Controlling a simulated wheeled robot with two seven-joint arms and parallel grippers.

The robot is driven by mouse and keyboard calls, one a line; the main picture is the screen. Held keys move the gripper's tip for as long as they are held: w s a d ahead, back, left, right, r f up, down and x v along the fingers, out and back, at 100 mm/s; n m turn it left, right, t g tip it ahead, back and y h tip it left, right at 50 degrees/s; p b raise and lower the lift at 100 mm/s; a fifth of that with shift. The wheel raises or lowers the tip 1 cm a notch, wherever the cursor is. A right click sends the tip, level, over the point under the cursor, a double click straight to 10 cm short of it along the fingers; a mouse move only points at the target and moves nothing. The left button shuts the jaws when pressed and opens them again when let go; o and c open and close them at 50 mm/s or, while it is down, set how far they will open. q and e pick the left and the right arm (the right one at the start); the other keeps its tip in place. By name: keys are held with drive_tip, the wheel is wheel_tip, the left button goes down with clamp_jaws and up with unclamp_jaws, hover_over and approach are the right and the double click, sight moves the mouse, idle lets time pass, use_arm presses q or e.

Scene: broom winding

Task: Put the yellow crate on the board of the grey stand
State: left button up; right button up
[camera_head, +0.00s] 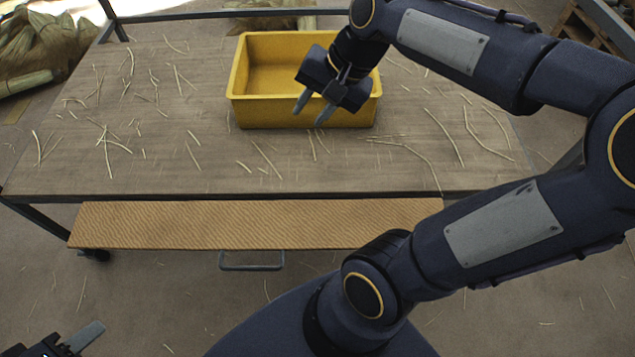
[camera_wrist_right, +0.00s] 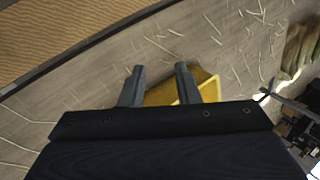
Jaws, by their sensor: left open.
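The yellow crate (camera_head: 250,112) stands upright and empty-looking on the wooden table top. My right gripper (camera_head: 311,110) is open over the crate's front side, and its arm hides part of the crate's right end. In the right wrist view my right gripper's fingers (camera_wrist_right: 159,80) are apart, with part of the yellow crate (camera_wrist_right: 203,78) behind them. I cannot tell whether they touch it. A tan ribbed board (camera_head: 255,224) with a grey handle lies along the table's front, lower than the top. My left gripper (camera_head: 84,338) is open at the lower left corner, partly cut off.
The wooden table (camera_head: 180,165) has loose straw strands scattered over it and a dark metal frame. Straw bundles (camera_head: 40,50) lie at the far left. A wooden pallet (camera_head: 590,25) shows at the back right. The tan board's top is clear.

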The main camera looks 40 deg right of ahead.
drive_tip(key=s+a+f+n+t, duration=0.1)
drive_tip(key=s+a+f+n, duration=0.4)
drive_tip(key=s, duration=0.6)
drive_tip(key=a+n, duration=0.2)
drive_tip(key=n, duration=0.1)
drive_tip(key=shift+a+n+t, duration=0.25)
drive_tip(key=shift+n+t, duration=0.15)
use_arm(q)
drive_tip(key=shift+r, duration=0.1)
use_arm(e)
drive_tip(key=shift+r, duration=0.1)
